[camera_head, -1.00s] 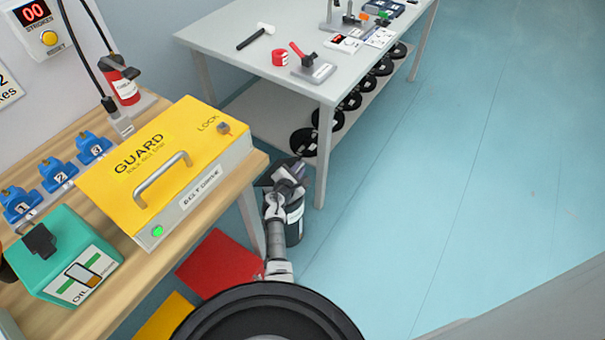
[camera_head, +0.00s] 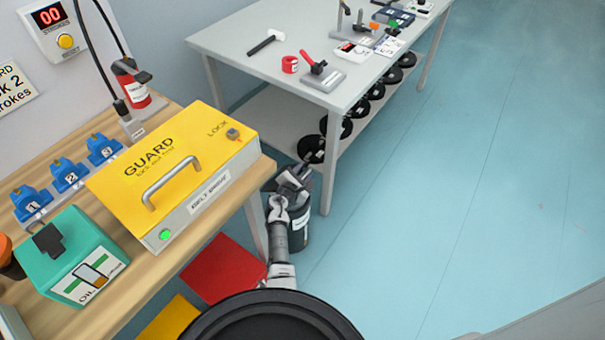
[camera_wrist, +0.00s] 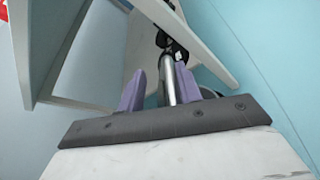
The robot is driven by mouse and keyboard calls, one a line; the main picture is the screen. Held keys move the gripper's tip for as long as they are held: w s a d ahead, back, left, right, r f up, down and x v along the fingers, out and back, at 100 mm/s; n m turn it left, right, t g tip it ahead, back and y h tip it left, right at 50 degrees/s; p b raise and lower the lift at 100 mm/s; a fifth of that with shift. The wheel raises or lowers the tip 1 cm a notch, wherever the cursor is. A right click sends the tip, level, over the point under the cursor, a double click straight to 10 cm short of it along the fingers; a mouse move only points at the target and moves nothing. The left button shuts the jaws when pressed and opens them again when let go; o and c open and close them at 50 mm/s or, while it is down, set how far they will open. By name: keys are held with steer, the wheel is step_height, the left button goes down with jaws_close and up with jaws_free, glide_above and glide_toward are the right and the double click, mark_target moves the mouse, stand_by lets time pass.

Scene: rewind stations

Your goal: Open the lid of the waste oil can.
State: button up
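The waste oil can (camera_head: 300,236) is a dark cylinder with a white label. It stands on the floor between the wooden bench and the grey table, partly hidden behind my arm. My gripper (camera_head: 293,178) is over the top of the can in the head view, which hides the lid there. In the wrist view, the two purple fingers of my gripper (camera_wrist: 162,88) are apart. A shiny metal rod (camera_wrist: 168,78) shows between them, with a visible gap to the left finger. I cannot tell whether this rod belongs to the lid or whether the right finger touches it.
The grey table (camera_head: 235,40) with a lower shelf of dark reels (camera_head: 312,149) stands close behind the can. The wooden bench (camera_head: 165,262) with a yellow guard box (camera_head: 180,160) is to the left. A red mat (camera_head: 222,268) lies beside it. The blue floor at right is clear.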

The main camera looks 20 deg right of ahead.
steer(key=shift+s, duration=0.15)
steer(key=v, duration=0.7)
steer(key=shift+a+p, duration=0.15)
steer(key=shift+p, duration=0.2)
steer(key=shift+r, duration=0.1)
